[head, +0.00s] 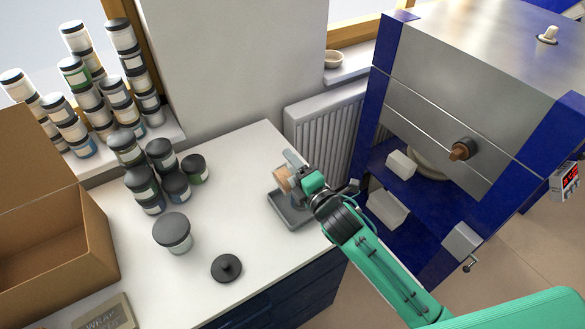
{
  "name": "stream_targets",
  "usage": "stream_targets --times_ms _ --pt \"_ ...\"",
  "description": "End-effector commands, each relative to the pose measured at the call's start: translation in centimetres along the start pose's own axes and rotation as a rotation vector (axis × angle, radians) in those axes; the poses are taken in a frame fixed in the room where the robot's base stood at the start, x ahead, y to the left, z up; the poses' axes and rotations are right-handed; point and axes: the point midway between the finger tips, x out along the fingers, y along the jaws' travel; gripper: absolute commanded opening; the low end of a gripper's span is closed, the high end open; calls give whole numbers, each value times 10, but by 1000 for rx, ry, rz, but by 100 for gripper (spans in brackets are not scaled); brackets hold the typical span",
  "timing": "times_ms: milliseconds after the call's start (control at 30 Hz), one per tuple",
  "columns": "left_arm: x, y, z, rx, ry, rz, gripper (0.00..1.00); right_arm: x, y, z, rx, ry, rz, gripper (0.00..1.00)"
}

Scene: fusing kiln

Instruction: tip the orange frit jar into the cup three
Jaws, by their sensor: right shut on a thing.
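My right gripper (296,179) is over the far right part of the white worktop. It is shut on the orange frit jar (281,180), whose tan-orange side shows to the left of the fingers. The jar looks tilted, but the gripper hides much of it. A grey tray (285,213) lies under the gripper. I cannot make out cup three; the gripper and arm cover part of the tray. My left gripper is not in view.
A dark knobbed lid (227,267) and a wide dark-lidded jar (173,239) stand on the worktop (240,160). Several jars cluster behind, below stacked jars on the sill. A cardboard box (95,235) is at left. The blue kiln (450,110) stands open at right.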

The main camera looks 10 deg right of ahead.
Motion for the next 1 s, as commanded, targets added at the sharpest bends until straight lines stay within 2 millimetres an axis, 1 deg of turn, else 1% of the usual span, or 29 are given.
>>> stream_targets --times_ms 33,67,167,633,1000 --pt "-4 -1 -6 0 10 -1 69 0 0 2 47 0 0 31" --pt "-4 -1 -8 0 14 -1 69 0 -1 2 63 0 1 31" --pt "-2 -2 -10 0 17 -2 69 0 -1 2 55 0 1 31" --pt "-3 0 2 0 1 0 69 0 -2 4 93 0 0 31" --pt "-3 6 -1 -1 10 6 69 0 -2 4 108 0 1 31"
